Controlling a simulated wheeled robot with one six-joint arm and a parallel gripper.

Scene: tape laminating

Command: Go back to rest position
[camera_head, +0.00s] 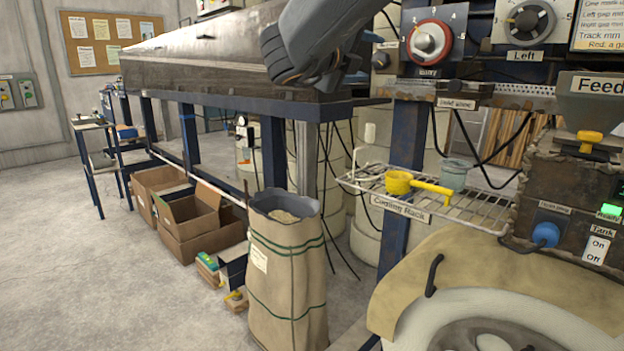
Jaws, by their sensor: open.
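Part of my dark grey arm (318,42) hangs in at the top middle of the head view, in front of the long metal machine bed. My gripper's fingertips do not show, so I cannot see its jaws or anything between them. A yellow scoop (399,183) with a straight handle lies on the wire cooling rack (468,212), apart from the visible arm. A small grey-blue cup (454,175) stands behind the scoop's handle on the same rack.
A tall sack of pellets (287,270) stands below my arm. Open cardboard boxes (190,222) line the floor under the machine bed (200,62). Control panels with dials (430,41) and a tank (480,270) crowd the right. The left floor is clear.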

